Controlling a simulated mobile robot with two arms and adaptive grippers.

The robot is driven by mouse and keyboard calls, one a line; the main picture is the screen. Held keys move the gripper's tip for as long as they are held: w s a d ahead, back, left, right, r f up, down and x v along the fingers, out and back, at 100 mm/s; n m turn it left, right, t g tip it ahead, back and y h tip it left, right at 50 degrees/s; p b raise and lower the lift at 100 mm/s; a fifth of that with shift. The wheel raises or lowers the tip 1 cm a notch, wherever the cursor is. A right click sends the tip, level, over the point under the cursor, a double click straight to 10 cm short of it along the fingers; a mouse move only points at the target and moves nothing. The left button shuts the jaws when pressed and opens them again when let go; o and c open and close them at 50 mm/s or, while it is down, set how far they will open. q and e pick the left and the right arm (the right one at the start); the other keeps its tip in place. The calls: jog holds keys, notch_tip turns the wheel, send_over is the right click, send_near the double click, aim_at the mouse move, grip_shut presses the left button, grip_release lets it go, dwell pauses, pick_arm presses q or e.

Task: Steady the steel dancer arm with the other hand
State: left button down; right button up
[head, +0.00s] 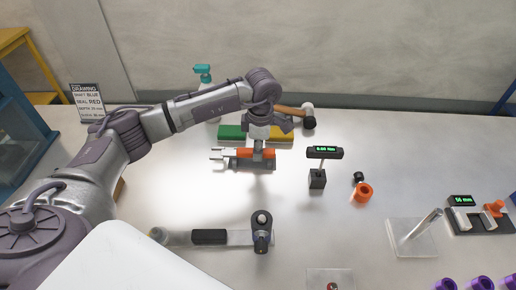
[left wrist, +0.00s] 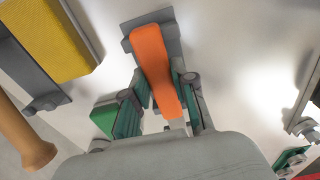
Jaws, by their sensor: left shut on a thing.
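My left gripper (head: 258,142) is over a small grey clamp-like fixture (head: 229,162) at the middle back of the bench. In the left wrist view its two green-padded fingers (left wrist: 161,82) are shut on an orange handle (left wrist: 152,50), one on each side. The handle also shows below the gripper in the head view (head: 262,153). It lies over a grey base (left wrist: 174,25). I cannot tell any piece as a steel dancer arm with certainty. My right gripper is not in view.
Green (head: 231,131) and yellow (head: 282,133) blocks and a wooden-handled hammer (head: 290,111) lie close behind the gripper. A gauge on a stand (head: 324,152) and an orange ring (head: 363,192) are to the right. A long tool (head: 209,237) lies in front. Bare bench lies between.

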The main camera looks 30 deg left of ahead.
pick_arm(q)
jog(key=c, duration=0.9)
grip_release()
jog(key=shift+o, duration=0.2)
notch_tip(320, 180, up, 12)
jog(key=shift+d, duration=0.3)
